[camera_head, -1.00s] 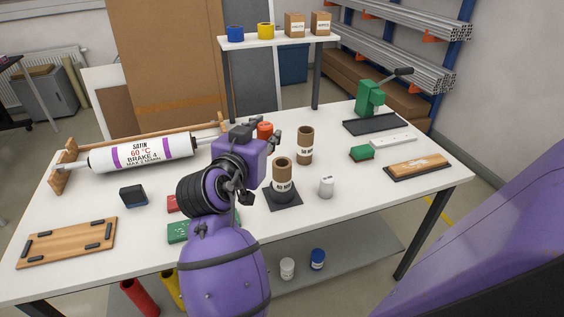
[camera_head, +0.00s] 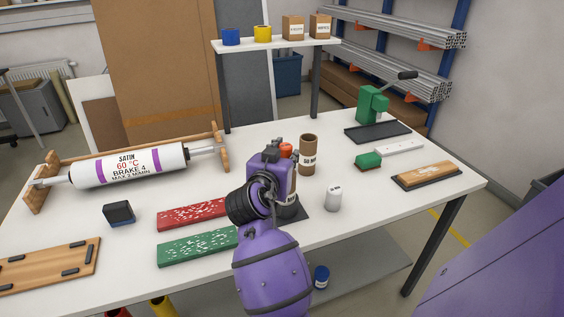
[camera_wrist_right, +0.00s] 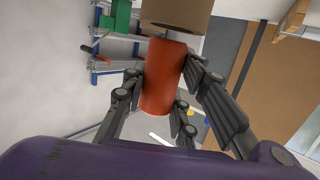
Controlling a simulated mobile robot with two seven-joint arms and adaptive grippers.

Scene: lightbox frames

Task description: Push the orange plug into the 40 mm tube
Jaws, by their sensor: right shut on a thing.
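The orange plug (camera_head: 286,149) shows above my right gripper (camera_head: 282,156) in the head view. In the right wrist view the plug (camera_wrist_right: 162,80) is a smooth orange cylinder between the dark fingers, which are shut on it. A brown cardboard tube (camera_wrist_right: 175,14) lies at the plug's far end there, lined up or nearly so. Whether the plug touches or has entered it, I cannot tell. In the head view the gripper hides most of the tube on the black base (camera_head: 303,214). My left gripper is not in view.
Another brown tube (camera_head: 307,160) stands just behind the gripper. A white container (camera_head: 334,198) stands right of the base. Red (camera_head: 192,213) and green (camera_head: 197,246) boards lie to the left. A white roller (camera_head: 130,165) sits at the back left.

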